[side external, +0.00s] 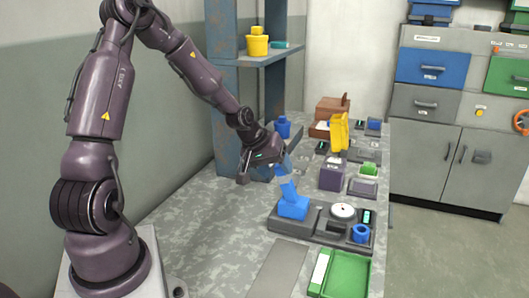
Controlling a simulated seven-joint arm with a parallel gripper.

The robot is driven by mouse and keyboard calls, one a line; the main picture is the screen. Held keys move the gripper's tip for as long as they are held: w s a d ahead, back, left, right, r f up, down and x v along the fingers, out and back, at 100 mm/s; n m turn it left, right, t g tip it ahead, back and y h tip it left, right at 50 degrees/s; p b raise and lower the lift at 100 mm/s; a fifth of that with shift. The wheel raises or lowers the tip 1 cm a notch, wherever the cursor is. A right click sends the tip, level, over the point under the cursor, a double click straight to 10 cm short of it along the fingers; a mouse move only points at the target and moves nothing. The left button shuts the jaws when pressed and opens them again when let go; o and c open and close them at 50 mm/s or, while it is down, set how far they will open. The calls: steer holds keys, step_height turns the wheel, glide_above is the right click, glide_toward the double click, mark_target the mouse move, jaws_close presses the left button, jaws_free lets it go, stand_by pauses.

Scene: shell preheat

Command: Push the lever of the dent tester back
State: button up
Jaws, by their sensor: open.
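A long grey device (320,232) lies on the bench near the front, with a white round dial (343,211), a small lit display and a blue ring (361,233). I take it to be the dent tester, but no label is readable. A blue lever (289,190) rises from a blue block at its left end and leans slightly left.
A green tray (345,274) lies in front. A blue-grey shelf post (238,110) stands close behind my gripper. The bench left of the device is clear.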

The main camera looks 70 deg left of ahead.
steer(key=v, duration=0.8)
steer(key=shift+d, duration=0.1)
stand_by(0.3)
steer(key=s+d+r+m, duration=0.5)
steer(key=s+d, duration=0.2)
steer(key=d, duration=0.2)
steer(key=s+d+r+m, duration=0.5)
steer(key=s+d+r, duration=0.1)
steer(key=d, duration=0.3)
steer(key=shift+s+r+g, duration=0.25)
steer(key=shift+s+g, duration=0.15)
steer(key=shift+s, duration=0.35)
